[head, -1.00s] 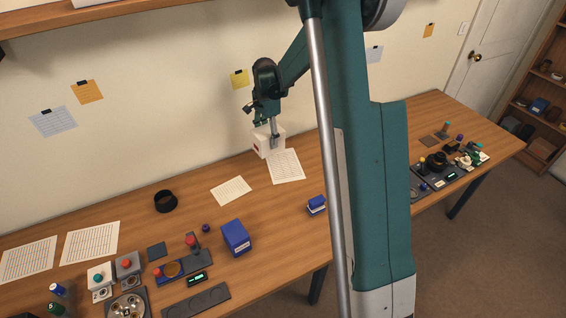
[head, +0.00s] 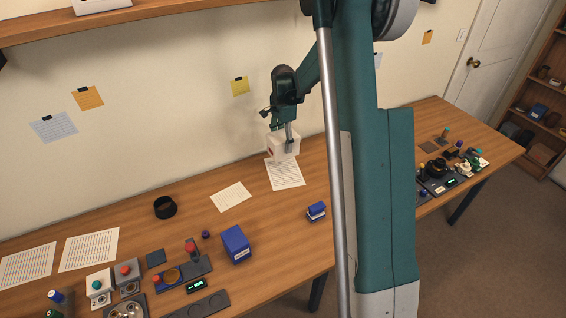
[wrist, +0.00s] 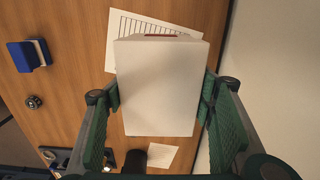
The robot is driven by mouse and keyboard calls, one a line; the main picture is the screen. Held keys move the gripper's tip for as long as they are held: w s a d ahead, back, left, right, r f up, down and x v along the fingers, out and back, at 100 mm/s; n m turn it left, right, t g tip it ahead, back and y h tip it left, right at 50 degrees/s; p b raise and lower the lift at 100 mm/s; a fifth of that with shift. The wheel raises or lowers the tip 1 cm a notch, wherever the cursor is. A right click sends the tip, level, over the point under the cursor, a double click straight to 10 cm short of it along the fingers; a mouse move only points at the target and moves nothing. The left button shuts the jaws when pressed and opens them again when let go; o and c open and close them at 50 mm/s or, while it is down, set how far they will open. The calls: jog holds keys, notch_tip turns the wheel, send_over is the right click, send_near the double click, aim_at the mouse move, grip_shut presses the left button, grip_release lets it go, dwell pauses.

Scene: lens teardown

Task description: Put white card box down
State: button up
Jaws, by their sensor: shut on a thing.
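The white card box (head: 283,147) is at the back of the table near the wall, beside and partly over the far end of a printed sheet. My gripper (head: 283,130) comes down on it from above and is shut on it. In the wrist view the white card box (wrist: 160,88) fills the middle, with a green finger pressed to each side of my gripper (wrist: 159,95). Whether its underside touches the table is hard to tell.
A printed sheet (head: 285,175) lies in front of the box, and another sheet (head: 231,196) lies to its left. A small blue box (head: 316,211) and a larger blue box (head: 236,244) stand nearer the front. A black ring (head: 165,207) lies left. Wood around the sheets is bare.

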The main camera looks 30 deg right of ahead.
aim_at(283, 135)
jog(key=shift+f, duration=2.65)
jog(key=shift+f, duration=0.1)
jog(key=shift+f+b, duration=0.3)
jog(key=shift+f, duration=1.45)
jog(key=shift+f, duration=0.15)
jog(key=o, duration=1)
jog(key=shift+r, duration=0.2)
notch_tip(283, 135, up, 12)
jog(key=shift+f+p, duration=0.1)
jog(key=shift+p, duration=0.3)
